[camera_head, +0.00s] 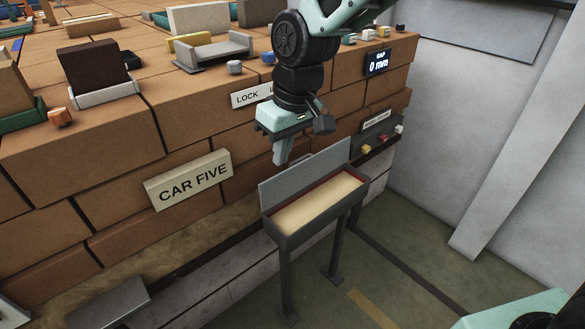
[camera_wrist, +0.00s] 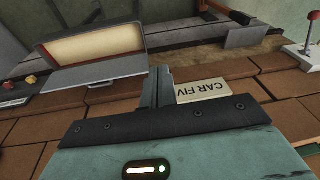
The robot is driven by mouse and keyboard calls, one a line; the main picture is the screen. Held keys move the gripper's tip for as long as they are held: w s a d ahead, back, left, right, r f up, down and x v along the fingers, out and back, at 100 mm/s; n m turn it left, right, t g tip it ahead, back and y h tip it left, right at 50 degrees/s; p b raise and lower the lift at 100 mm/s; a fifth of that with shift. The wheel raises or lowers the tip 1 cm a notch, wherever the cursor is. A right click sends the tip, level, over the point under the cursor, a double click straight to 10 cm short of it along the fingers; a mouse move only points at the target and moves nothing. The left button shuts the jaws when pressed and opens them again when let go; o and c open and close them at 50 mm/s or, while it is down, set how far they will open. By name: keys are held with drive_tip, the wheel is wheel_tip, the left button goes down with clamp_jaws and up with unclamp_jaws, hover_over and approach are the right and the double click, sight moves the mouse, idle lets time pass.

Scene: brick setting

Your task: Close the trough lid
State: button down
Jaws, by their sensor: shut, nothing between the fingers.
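The trough (camera_head: 287,236) is a grey box on legs in front of the brick wall, with a pale bed and a red inner rim. Its grey lid (camera_head: 305,173) stands open, tilted up along the wall side. In the wrist view the trough (camera_wrist: 88,22) is at upper left, with the flat lid (camera_wrist: 95,74) below it. My gripper (camera_head: 280,161) points down just above the lid's left part in the head view. In the wrist view its shut, empty fingers (camera_wrist: 158,72) are beside the lid's right end. I cannot tell whether they touch it.
A CAR FIVE sign (camera_head: 188,180) is on the wall left of the trough and close to my fingers in the wrist view (camera_wrist: 203,91). A small ledge with coloured knobs (camera_head: 382,140) is to the right. A display (camera_head: 377,63) reads 0 mm. Floor is open in front.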

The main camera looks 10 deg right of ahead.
drive_tip(key=w+d+f+t+b, duration=0.1)
drive_tip(key=w+f, duration=0.4)
drive_tip(key=w, duration=0.7)
drive_tip(key=m+t, duration=0.1)
hover_over(304, 167)
drive_tip(key=a, duration=0.5)
wheel_tip(304, 167, down, 4)
drive_tip(key=d+x, duration=0.1)
drive_tip(key=x, duration=1)
drive_tip(key=shift+s+d+r+p, duration=0.15)
drive_tip(key=shift+s+d, duration=0.15)
drive_tip(key=shift+s, duration=0.25)
drive_tip(key=shift+s+d+r+p, duration=0.15)
drive_tip(key=shift+s+d, duration=0.1)
drive_tip(key=shift+s, duration=0.3)
drive_tip(key=shift+s+d+r+p, duration=0.15)
drive_tip(key=shift+s+d, duration=0.15)
drive_tip(key=shift+s, duration=0.25)
drive_tip(key=shift+d, duration=0.1)
